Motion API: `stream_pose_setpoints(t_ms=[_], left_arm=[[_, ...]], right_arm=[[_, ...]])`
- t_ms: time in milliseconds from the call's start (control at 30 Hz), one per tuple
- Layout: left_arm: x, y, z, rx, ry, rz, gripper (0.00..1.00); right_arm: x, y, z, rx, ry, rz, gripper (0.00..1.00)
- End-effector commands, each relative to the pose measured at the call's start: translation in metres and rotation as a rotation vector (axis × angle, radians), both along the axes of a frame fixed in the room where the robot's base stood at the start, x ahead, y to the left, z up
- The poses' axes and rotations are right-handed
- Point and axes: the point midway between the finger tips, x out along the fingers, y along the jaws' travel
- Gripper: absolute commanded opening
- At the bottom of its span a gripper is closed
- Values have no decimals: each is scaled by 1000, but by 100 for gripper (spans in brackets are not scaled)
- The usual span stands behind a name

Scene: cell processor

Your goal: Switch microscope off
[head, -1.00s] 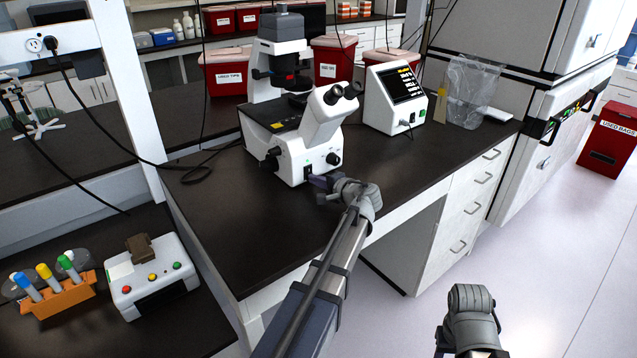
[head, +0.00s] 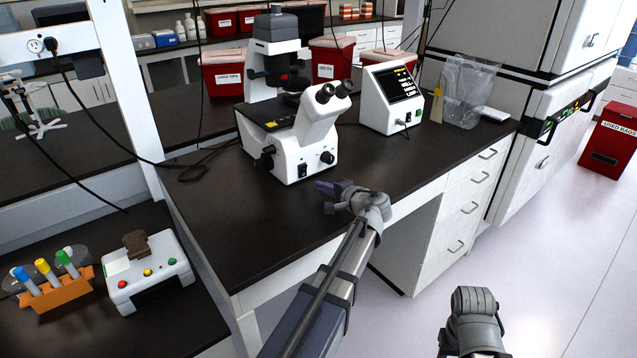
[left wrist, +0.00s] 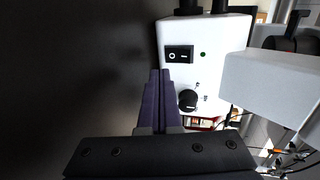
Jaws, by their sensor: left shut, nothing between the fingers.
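The white microscope (head: 302,135) stands upright on the dark bench, with its eyepieces toward the right. In the left wrist view its front panel (left wrist: 206,60) carries a black rocker switch (left wrist: 179,54) with O and I marks, a small green dot and a black knob (left wrist: 188,100). The switch also shows small in the head view (head: 303,170). My left gripper (head: 322,187) is shut and empty, in front of the microscope base and apart from it.
A white box with a black screen (head: 391,97) stands right of the microscope. A black cable (head: 200,165) lies left of it. An orange tube rack (head: 57,291) and a white device with buttons (head: 147,275) are at the lower left. The bench front is clear.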

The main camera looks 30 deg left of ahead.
Motion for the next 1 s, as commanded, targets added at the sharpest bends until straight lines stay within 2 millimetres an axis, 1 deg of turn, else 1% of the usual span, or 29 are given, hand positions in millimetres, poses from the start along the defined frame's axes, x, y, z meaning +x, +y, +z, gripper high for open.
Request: stream_pose_setpoints(t_ms=[33, 300, 433, 633, 1000], left_arm=[[-6, -9, 0, 0, 1, -1, 0], [-23, -52, 0, 0, -1, -2, 0], [-28, -66, 0, 0, 0, -1, 0], [-32, -76, 0, 1, -1, 1, 0], [-32, -76, 0, 0, 0, 2, 0]], right_arm=[[0, 0, 0, 0, 0, 1, 50], [0, 0, 0, 0, 0, 0, 50], [0, 0, 0, 0, 0, 0, 50], [0, 0, 0, 0, 0, 1, 50], [0, 0, 0, 0, 0, 0, 50]])
